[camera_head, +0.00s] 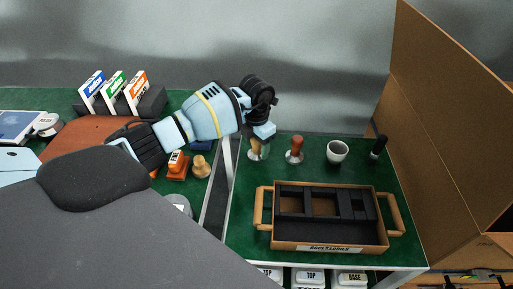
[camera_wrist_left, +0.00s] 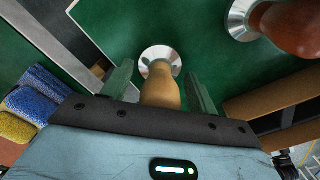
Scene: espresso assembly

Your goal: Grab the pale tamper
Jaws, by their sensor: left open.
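The pale tamper (camera_head: 254,148) stands on the green table, to the left of the red-brown tamper (camera_head: 295,152). In the left wrist view its light wooden handle (camera_wrist_left: 160,88) points toward the gripper, with its round metal base beyond. My left gripper (camera_head: 262,133) is over the pale tamper and partly hides it in the head view. In the wrist view the open fingers (camera_wrist_left: 160,78) are on either side of the handle, with a gap visible at the right finger. Whether the left finger touches it is unclear. My right gripper is not in view.
A brown accessories tray (camera_head: 264,237) with black dividers lies in front. A cardboard panel (camera_head: 440,110) rises at the right edge. An orange item (camera_head: 178,167) and a wooden knob (camera_head: 201,168) are left.

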